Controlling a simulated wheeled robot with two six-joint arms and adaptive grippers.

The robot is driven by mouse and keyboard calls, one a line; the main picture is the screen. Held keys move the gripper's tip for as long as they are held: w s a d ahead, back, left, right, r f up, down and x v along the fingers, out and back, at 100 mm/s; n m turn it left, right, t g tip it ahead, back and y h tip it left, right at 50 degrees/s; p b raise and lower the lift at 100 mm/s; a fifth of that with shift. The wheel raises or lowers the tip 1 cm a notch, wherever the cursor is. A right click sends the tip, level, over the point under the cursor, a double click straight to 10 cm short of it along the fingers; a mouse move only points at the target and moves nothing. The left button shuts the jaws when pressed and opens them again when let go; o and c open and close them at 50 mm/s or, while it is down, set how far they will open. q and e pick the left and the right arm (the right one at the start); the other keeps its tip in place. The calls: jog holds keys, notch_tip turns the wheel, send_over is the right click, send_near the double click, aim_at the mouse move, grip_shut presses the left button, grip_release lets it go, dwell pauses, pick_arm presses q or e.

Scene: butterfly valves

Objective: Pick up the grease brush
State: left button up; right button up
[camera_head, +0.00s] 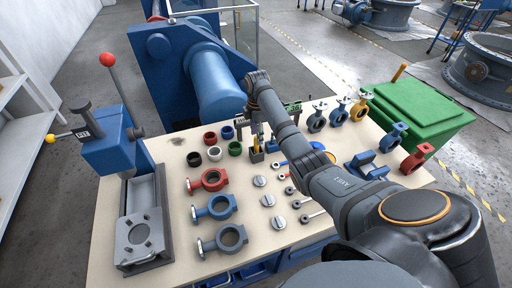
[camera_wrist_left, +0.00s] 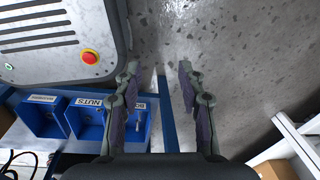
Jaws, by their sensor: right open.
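A small dark holder (camera_head: 257,156) with yellow upright parts stands near the middle of the table in the head view. The grease brush seems to be among these parts, but it is too small to tell apart. My right gripper (camera_head: 257,128) is open just above the holder, pointing down. Whether it touches anything there cannot be made out. My left gripper (camera_wrist_left: 158,70) is open and empty in the left wrist view, over the floor beside blue bins. It is not seen in the head view.
Coloured rings (camera_head: 210,138) lie left of the holder. Butterfly valve bodies (camera_head: 228,238) and grey discs (camera_head: 268,200) lie in front. A blue press (camera_head: 112,150) stands at the left edge. A green box (camera_head: 420,112) is at the right. Blue bins (camera_wrist_left: 85,115) show in the wrist view.

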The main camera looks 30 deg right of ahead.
aim_at(257, 152)
jog(key=shift+f, duration=0.4)
jog(key=f, duration=0.2)
jog(key=f+p, duration=0.1)
jog(key=f, duration=0.1)
jog(key=shift+w+d, duration=0.1)
jog(key=shift+w, duration=0.15)
jog(key=shift+f, duration=0.2)
pick_arm(q)
jog(key=shift+w+r, duration=0.3)
jog(key=shift+w, duration=0.3)
jog(key=shift+w+r, duration=0.25)
jog(key=shift+w, duration=0.3)
pick_arm(e)
grip_shut()
